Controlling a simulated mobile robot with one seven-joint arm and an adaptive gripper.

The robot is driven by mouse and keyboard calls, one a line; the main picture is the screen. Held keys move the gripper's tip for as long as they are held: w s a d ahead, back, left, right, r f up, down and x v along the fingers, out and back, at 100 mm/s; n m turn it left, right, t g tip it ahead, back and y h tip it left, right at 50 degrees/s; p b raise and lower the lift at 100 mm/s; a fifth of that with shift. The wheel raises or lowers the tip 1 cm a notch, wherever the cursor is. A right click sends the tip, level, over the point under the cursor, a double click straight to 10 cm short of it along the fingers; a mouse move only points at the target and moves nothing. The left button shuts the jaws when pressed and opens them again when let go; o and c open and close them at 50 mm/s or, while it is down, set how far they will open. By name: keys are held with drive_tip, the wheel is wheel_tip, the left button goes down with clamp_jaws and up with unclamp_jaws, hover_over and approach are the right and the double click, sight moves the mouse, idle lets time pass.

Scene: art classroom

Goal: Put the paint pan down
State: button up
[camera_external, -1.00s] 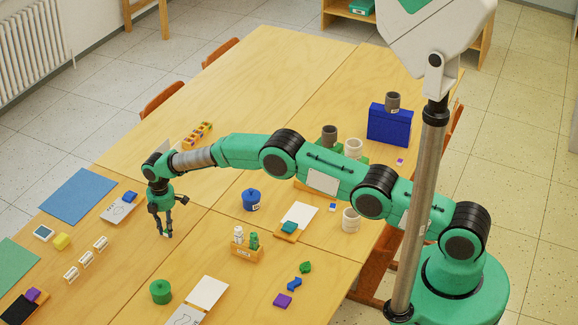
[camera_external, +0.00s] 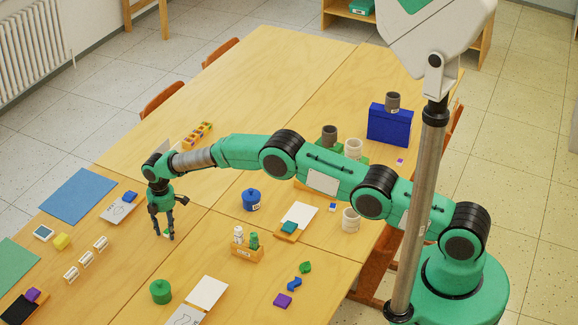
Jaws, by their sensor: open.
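My gripper (camera_external: 165,237) points down over the table left of centre, its fingers apart with the tips at or close to the tabletop. A small pale and green piece, apparently the paint pan (camera_external: 168,233), shows between the fingertips. It is partly hidden by the fingers, and seems to rest on the wood. Similar small pans lie elsewhere: one with blue (camera_external: 332,207) and one with purple (camera_external: 399,161). A wooden holder (camera_external: 190,141) with several coloured pieces stands behind my gripper.
A grey card with a blue block (camera_external: 130,197) lies left of my gripper. White labelled blocks (camera_external: 86,258), a green cylinder (camera_external: 160,291), a bottle rack (camera_external: 247,252) and a blue pot (camera_external: 251,200) stand around.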

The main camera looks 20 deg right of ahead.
sight(167, 231)
wheel_tip(167, 231, up, 12)
drive_tip(key=p, duration=0.1)
idle(0.5)
idle(0.5)
drive_tip(key=shift+r, duration=0.1)
